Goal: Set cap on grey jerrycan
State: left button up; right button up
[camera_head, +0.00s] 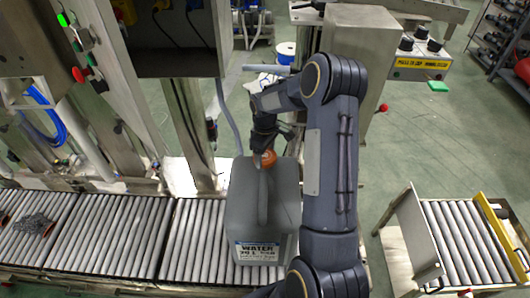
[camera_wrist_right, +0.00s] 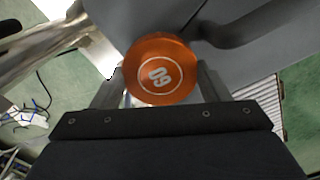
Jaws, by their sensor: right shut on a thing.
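The grey jerrycan (camera_head: 252,205) stands upright on the roller conveyor, with a WATER label low on its near face. The orange cap (camera_head: 268,158) is at the jerrycan's top, by the far end of its handle. In the right wrist view the round cap (camera_wrist_right: 160,70) shows the marking 60, upside down. My right gripper (camera_wrist_right: 158,82) is shut on the cap, one finger on each side, with the jerrycan's grey top (camera_wrist_right: 245,55) just beyond. The cap hides the jerrycan's neck, so I cannot tell whether it touches it. My left gripper is not in view.
The roller conveyor (camera_head: 110,232) runs along the front, with a dark mesh piece (camera_head: 36,226) at far left. A steel post and a hanging grey cabinet (camera_head: 180,40) stand behind the jerrycan. A separate roller stand (camera_head: 465,245) is at right. Green floor is open between.

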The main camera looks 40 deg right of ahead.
jog(key=shift+f+b, duration=0.5)
jog(key=shift+f, duration=0.25)
jog(key=o, duration=1)
